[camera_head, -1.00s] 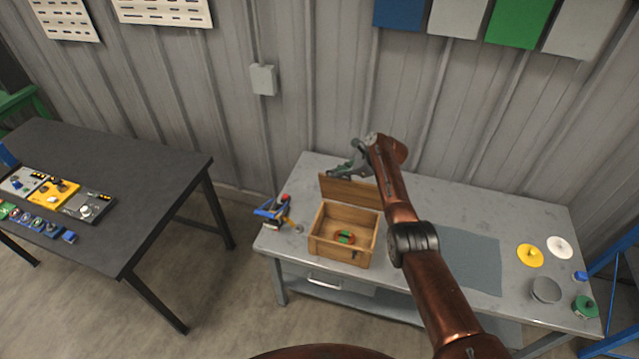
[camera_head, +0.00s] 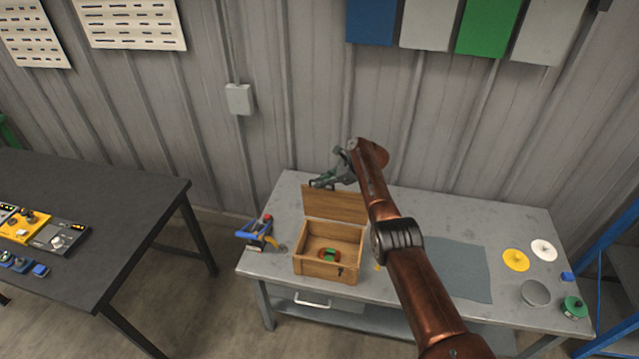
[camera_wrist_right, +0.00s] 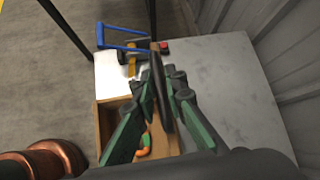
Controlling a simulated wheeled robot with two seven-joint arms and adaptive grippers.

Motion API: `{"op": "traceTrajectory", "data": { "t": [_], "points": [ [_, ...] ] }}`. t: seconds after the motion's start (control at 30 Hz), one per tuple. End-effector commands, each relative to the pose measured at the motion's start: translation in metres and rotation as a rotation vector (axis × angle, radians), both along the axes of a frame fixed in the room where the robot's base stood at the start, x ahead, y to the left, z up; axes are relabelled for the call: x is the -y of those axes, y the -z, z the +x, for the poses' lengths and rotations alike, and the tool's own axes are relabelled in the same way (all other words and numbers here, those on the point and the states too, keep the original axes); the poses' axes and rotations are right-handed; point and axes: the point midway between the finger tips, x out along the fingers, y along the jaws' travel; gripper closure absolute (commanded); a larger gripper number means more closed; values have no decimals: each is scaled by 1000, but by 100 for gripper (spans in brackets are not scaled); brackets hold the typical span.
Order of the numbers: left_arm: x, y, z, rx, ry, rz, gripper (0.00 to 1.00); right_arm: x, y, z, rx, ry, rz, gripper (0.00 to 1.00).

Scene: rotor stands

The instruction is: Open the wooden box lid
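The wooden box (camera_head: 325,268) stands on the grey workbench with its lid (camera_head: 335,206) raised at the back, roughly upright. A ring-shaped orange and green part (camera_head: 328,254) lies inside; it shows partly in the right wrist view (camera_wrist_right: 144,146). My right gripper (camera_head: 322,182) is at the lid's top edge, reached from behind and above. In the right wrist view its green fingers (camera_wrist_right: 163,100) are spread apart, with the lid seen nearly edge-on between them. Whether a finger touches the lid, I cannot tell. My left gripper is not in view.
A blue-handled tool (camera_head: 258,234) stands left of the box. Right of my arm lie a blue-grey mat (camera_head: 455,270), a yellow disc (camera_head: 515,260), a white disc (camera_head: 543,250) and a green round part (camera_head: 574,307). A dark table (camera_head: 110,215) stands at left.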

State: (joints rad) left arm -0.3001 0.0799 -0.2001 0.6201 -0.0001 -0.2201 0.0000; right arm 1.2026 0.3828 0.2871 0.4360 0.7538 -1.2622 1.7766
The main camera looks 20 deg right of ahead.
Motion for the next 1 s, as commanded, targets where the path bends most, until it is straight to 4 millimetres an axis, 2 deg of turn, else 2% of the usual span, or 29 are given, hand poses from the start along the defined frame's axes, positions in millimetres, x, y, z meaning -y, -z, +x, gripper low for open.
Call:
{"op": "traceTrajectory", "data": {
  "t": [0.17,0.57,0.77,1.0],
  "points": [
    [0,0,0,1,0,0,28,-2,0,0,0,-2,1,75],
    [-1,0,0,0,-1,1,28,-2,-3,0,2,-5,3,74],
    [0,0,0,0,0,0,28,5,-13,-7,5,-7,5,74],
    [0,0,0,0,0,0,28,28,-38,-25,4,0,2,74]
  ]
}}
